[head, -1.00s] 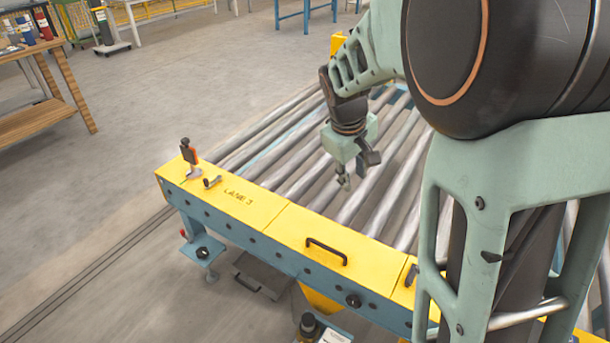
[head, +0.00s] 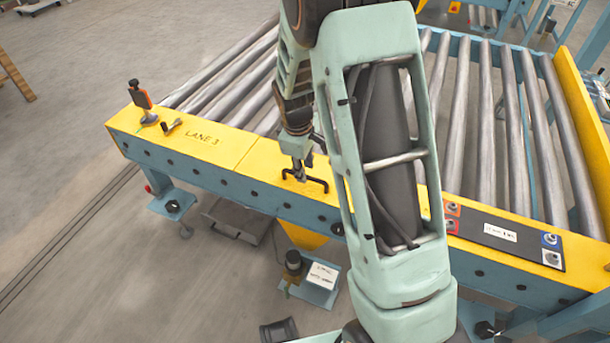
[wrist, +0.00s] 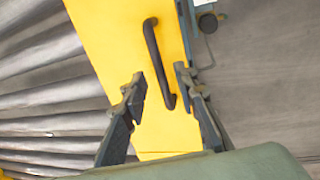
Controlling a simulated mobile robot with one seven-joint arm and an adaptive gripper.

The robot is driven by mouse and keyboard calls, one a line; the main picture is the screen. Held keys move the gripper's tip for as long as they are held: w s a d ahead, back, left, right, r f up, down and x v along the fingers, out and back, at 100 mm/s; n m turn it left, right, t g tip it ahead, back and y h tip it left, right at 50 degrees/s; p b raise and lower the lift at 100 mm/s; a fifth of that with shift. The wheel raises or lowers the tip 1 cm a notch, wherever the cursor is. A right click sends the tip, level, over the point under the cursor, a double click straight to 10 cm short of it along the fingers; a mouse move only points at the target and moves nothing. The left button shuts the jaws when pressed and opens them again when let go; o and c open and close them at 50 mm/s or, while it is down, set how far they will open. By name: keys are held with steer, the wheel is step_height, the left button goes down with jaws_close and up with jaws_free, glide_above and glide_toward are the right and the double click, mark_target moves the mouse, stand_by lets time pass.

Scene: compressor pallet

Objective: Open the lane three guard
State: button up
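The lane three guard (head: 215,144) is a yellow cover along the near edge of the roller conveyor, marked "LANE 3". It lies flat. Its black bar handle (head: 318,184) stands near its right part; in the wrist view the handle (wrist: 153,50) runs down the yellow plate. My gripper (head: 299,172) is over the handle in the head view. In the wrist view my gripper (wrist: 160,84) is open, with the handle's lower end between its two fingertips. I cannot tell whether the fingers touch it. My arm hides the cover to the right of the handle.
An orange-and-black clamp (head: 141,96) and a small latch (head: 171,127) stand at the guard's left end. A control panel (head: 500,235) with buttons sits on the right. Metal rollers (head: 470,120) lie behind the guard. A pedal-like unit (head: 294,265) stands on the floor in front.

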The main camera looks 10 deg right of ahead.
steer(key=shift+w+d+f, duration=0.1)
steer(key=shift+w+f, duration=0.1)
steer(key=shift+f, duration=0.9)
jaws_close()
